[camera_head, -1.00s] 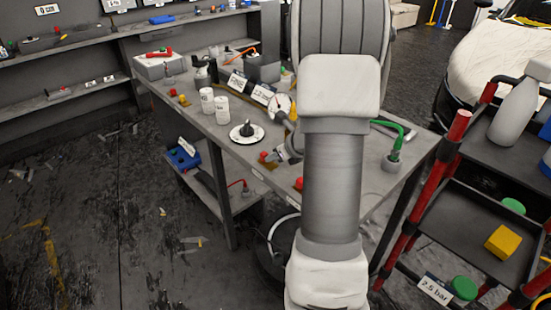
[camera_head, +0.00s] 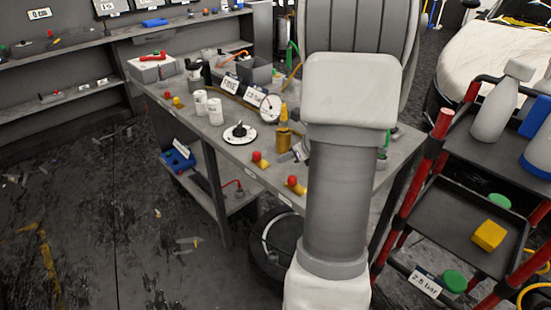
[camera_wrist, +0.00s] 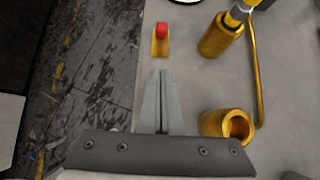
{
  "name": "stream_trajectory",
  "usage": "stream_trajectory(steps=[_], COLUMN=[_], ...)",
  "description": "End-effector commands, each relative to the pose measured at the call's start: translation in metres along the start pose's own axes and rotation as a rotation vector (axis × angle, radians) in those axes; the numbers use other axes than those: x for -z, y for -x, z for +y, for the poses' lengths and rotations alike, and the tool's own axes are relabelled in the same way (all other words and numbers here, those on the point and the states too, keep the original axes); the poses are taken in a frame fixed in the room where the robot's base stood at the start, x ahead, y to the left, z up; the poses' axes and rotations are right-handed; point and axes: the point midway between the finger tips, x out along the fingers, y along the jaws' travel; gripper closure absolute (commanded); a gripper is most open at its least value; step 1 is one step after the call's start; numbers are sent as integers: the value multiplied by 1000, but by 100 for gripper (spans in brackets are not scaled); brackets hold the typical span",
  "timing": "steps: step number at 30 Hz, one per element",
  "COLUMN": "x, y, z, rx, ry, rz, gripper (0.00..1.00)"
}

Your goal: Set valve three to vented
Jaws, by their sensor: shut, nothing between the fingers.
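Small brass valves with red knobs sit along the bench's front edge in the head view, one to the left (camera_head: 259,160) and one nearer my arm (camera_head: 295,185). Their number labels are too small to read, so I cannot tell which is valve three. In the wrist view, one red-knobbed brass valve (camera_wrist: 161,40) lies just ahead of my fingertips, apart from them. My gripper (camera_wrist: 162,74) is shut and empty above the bench edge. In the head view my arm hides part of the bench.
A brass fitting (camera_head: 283,138) stands behind the valves, beside a round gauge (camera_head: 270,107). A black knob on a white dial (camera_head: 240,134) and white cans (camera_head: 215,111) are to the left.

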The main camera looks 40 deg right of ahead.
Motion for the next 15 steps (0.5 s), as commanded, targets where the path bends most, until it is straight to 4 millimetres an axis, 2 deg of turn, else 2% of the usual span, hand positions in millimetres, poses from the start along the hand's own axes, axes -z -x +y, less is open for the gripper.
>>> stream_trajectory(steps=[1, 6, 15], x=[-2, -1, 1], y=[11, 31, 36], z=[0, 0, 0], rx=[2, 1, 0], ry=[0, -1, -1], rz=[-1, -1, 1], gripper=[100, 100, 100])
